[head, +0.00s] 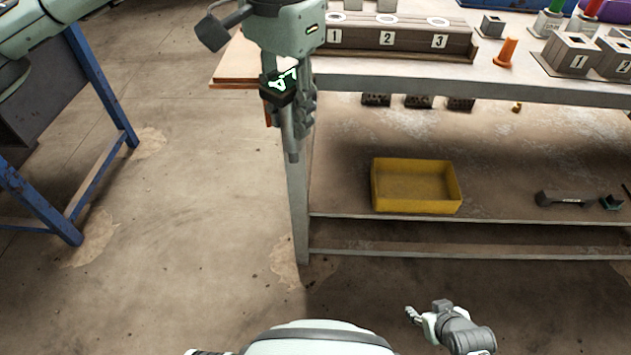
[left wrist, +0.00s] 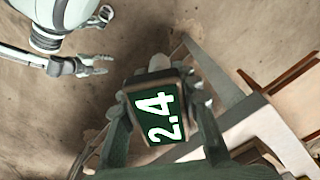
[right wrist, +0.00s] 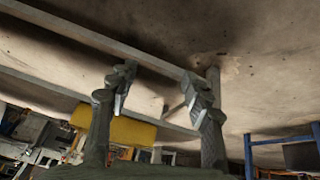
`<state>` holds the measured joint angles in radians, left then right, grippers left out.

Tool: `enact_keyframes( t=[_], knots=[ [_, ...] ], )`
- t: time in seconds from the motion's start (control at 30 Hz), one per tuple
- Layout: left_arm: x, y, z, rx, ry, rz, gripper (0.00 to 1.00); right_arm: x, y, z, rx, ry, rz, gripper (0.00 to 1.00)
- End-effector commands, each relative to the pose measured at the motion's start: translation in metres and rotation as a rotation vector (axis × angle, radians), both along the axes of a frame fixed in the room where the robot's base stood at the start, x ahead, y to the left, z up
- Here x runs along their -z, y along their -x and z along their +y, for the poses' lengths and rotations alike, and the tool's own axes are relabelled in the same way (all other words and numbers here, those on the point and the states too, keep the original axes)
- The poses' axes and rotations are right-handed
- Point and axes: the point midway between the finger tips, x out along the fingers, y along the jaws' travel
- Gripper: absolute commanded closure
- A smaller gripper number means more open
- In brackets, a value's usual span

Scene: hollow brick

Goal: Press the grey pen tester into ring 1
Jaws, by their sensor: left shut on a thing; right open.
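My left gripper (head: 290,100) is shut on the grey pen tester (head: 292,146), by the table's left front corner. The tester's grey shaft points down, and its dark head shows green-white digits. The left wrist view shows its display (left wrist: 157,117) reading 2.4 between the fingers. A long brown block (head: 400,54) on the table bears labels 1, 2 and 3, with pale rings on top.
The table's front edge (head: 460,82) lies right of the tester. An orange cone-like piece (head: 506,52) and grey blocks (head: 572,54) stand on the right. A yellow bin (head: 414,205) sits on the lower shelf. A blue-legged bench (head: 40,200) is at left; floor between is clear.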

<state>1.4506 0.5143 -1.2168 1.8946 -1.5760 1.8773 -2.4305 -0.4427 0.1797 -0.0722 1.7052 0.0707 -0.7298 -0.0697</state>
Motion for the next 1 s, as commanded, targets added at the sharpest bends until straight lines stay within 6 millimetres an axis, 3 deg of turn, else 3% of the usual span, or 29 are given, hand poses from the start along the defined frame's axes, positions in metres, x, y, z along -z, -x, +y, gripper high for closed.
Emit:
enact_keyframes(
  t=[0.03, 0.2, 0.47, 0.6, 0.83, 1.0],
  knots=[
    [0.0, 0.0, 0.0, -0.001, 0.001, -0.001, 0.95, -0.023, -0.021, 0.006, -0.013, -0.022, -0.085, 0.5],
    [0.0, 0.0, 0.0, -0.001, 0.001, -0.001, 0.95, -0.1, -0.069, 0.054, -0.107, -0.084, -0.356, 0.5],
    [0.0, 0.0, 0.0, -0.002, 0.001, -0.001, 0.95, -0.237, -0.105, 0.118, -0.206, -0.185, -0.761, 0.5],
    [0.0, 0.0, 0.0, -0.002, 0.001, -0.001, 0.95, -0.31, -0.105, 0.142, -0.233, -0.239, -0.961, 0.5],
    [0.0, 0.0, 0.0, -0.002, 0.001, -0.001, 0.95, -0.415, -0.088, 0.162, -0.242, -0.318, -1.242, 0.5],
    [0.0, 0.0, 0.0, -0.002, 0.001, -0.001, 0.95, -0.418, -0.043, 0.215, -0.309, -0.383, -1.119, 0.5]
  ],
)
